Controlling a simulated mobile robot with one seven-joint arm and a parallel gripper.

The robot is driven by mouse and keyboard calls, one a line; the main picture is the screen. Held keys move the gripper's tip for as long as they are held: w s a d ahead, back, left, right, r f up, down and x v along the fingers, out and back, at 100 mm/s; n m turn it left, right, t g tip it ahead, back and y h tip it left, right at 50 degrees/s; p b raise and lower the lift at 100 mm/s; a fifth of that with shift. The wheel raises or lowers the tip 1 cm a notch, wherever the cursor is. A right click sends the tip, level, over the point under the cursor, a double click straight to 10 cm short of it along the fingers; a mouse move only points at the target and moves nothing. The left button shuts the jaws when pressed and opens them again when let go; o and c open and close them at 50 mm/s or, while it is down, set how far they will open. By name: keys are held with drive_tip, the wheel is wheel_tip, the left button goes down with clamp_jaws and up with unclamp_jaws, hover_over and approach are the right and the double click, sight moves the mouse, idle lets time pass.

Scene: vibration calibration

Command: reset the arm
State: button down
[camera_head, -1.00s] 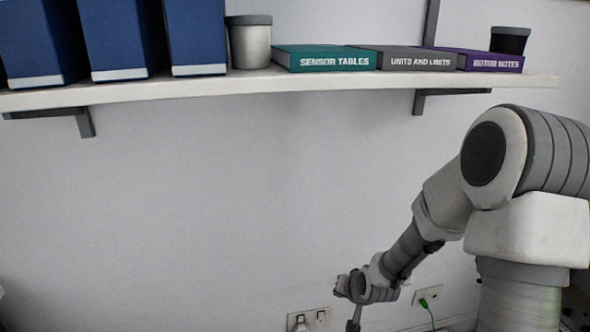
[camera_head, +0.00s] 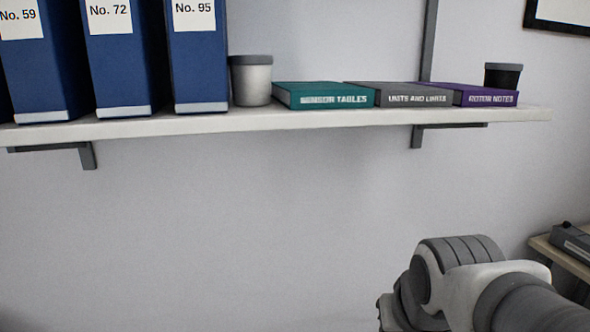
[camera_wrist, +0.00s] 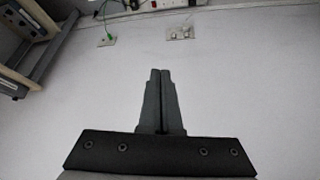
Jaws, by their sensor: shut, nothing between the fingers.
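My gripper (camera_wrist: 160,73) shows in the wrist view, with its two dark fingers pressed together and nothing between them. In the head view only part of my arm shows at the lower right, folded, and the gripper is out of that picture.
A wall shelf (camera_head: 330,122) holds blue binders (camera_head: 200,60), a grey cup (camera_head: 251,82), a teal book (camera_head: 325,97), a grey book (camera_head: 410,97), a purple book (camera_head: 485,97) and a black cup (camera_head: 503,75). Wall below the shelf is bare.

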drive_tip(key=s+r, duration=0.2)
drive_tip(key=s, duration=0.4)
wheel_tip(320, 180, up, 22)
drive_tip(key=p, duration=2.2)
drive_tip(key=shift+a+n+y, duration=0.15)
drive_tip(key=shift+n+y, duration=0.15)
drive_tip(key=shift+w+f, duration=0.1)
drive_tip(key=shift+w, duration=0.05)
